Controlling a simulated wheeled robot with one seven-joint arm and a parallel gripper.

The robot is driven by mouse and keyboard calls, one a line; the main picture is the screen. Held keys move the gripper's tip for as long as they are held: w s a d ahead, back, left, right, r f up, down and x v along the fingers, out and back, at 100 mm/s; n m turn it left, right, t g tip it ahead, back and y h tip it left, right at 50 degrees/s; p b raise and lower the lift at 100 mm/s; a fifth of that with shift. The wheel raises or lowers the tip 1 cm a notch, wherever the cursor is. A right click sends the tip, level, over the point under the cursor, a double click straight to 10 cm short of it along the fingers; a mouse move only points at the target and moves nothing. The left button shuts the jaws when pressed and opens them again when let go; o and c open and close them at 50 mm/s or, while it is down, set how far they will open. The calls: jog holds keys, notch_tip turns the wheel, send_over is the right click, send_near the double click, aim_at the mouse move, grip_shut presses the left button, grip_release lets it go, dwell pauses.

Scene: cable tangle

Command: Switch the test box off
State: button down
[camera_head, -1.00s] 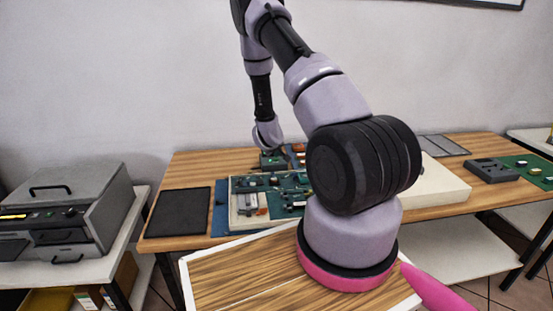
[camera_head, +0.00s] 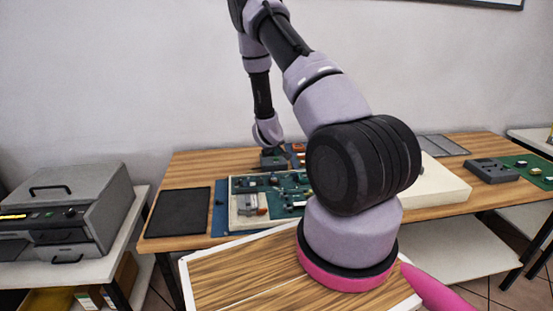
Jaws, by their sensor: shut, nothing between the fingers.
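The test box seems to be the small dark grey box (camera_head: 273,161) at the back of the table, behind the circuit board. My arm reaches down to it from above. My gripper (camera_head: 271,149) is small and dark, just above or touching the top of the box; I cannot tell which. It is shut with nothing held. The box's switch is too small or hidden behind the gripper to make out.
A board with electronic parts (camera_head: 247,220) lies in front of the box. A black mat (camera_head: 178,212) lies to its left. A cream block (camera_head: 440,186) and a grey device (camera_head: 491,170) are at right. A grey machine (camera_head: 66,212) stands on the left table.

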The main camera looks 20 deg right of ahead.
jog(key=shift+r, duration=2.9)
notch_tip(320, 180, up, 12)
jog(key=m+y, duration=0.2)
send_over(276, 161)
jog(key=s+a, duration=0.2)
jog(key=a, duration=0.3)
jog(key=s+a+r+m+y, duration=0.1)
jog(key=s+a+r+y, duration=0.2)
jog(key=r, duration=0.4)
jog(key=s+a+r+m, duration=0.1)
jog(key=s+a+r, duration=0.25)
jog(key=r, duration=0.35)
jog(key=s+a+r, duration=0.2)
jog(key=s+r, duration=0.2)
jog(key=s, duration=0.5)
jog(key=s+a+r+m+y, duration=0.1)
jog(key=s+r, duration=0.3)
jog(key=s, duration=0.5)
jog(key=s+a+r+m+y, duration=0.1)
jog(key=s+a+r, duration=0.2)
jog(key=s, duration=0.6)
jog(key=shift+s+a+r, duration=0.15)
jog(key=shift+s+r, duration=0.05)
jog(key=shift+r, duration=0.55)
